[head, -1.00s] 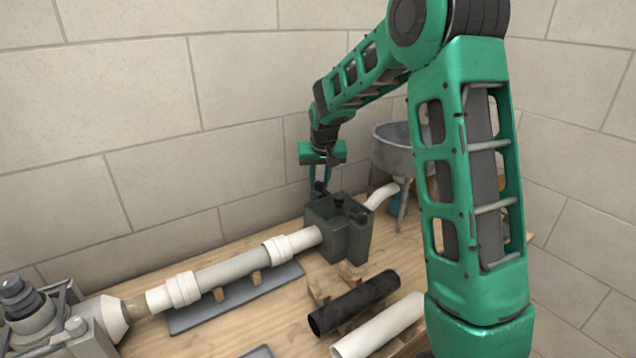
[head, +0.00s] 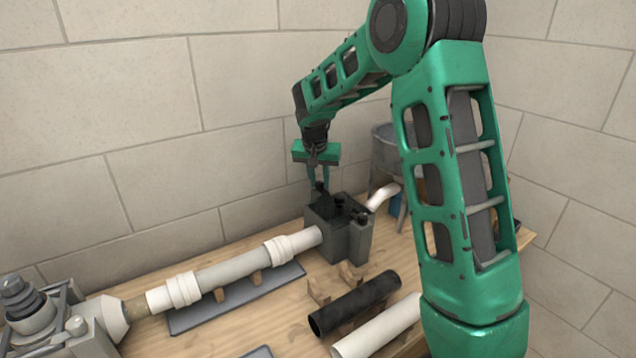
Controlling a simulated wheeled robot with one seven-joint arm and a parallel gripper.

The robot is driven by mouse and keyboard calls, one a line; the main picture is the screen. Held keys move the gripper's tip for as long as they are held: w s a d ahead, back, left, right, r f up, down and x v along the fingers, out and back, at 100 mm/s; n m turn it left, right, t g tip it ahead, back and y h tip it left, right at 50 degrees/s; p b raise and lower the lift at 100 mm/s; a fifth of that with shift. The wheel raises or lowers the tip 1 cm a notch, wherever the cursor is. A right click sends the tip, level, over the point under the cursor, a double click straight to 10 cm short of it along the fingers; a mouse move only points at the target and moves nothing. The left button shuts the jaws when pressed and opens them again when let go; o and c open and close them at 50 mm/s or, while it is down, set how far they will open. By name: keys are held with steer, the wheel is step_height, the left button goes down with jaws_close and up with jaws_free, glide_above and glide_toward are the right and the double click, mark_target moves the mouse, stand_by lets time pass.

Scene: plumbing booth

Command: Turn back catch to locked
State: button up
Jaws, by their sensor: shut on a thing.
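The dark grey box (head: 328,238) stands at the back of the bench, with several small black knobs on its top. The back catch (head: 320,188) appears to be the black knob at the box's far left corner. My gripper (head: 319,184) points down over that corner and its fingers are shut on the catch. The fingertips and the catch are small and dark, so the catch's exact angle is hard to tell.
A white pipe (head: 232,270) runs from the box's left side to a grey machine (head: 50,315). A black pipe (head: 355,303) and another white pipe (head: 378,328) lie in front. A grey basin (head: 388,150) stands behind my arm.

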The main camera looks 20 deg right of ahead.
steer(key=shift+s+a+f, duration=0.2)
steer(key=shift+a+f, duration=0.05)
steer(key=shift+a, duration=0.05)
steer(key=o, duration=1.1)
steer(key=shift+c, duration=0.2)
steer(key=shift+w+d+r, duration=0.1)
steer(key=shift+r, duration=0.1)
steer(key=shift+r, duration=0.35)
steer(key=v, duration=1)
steer(key=shift+f, duration=0.15)
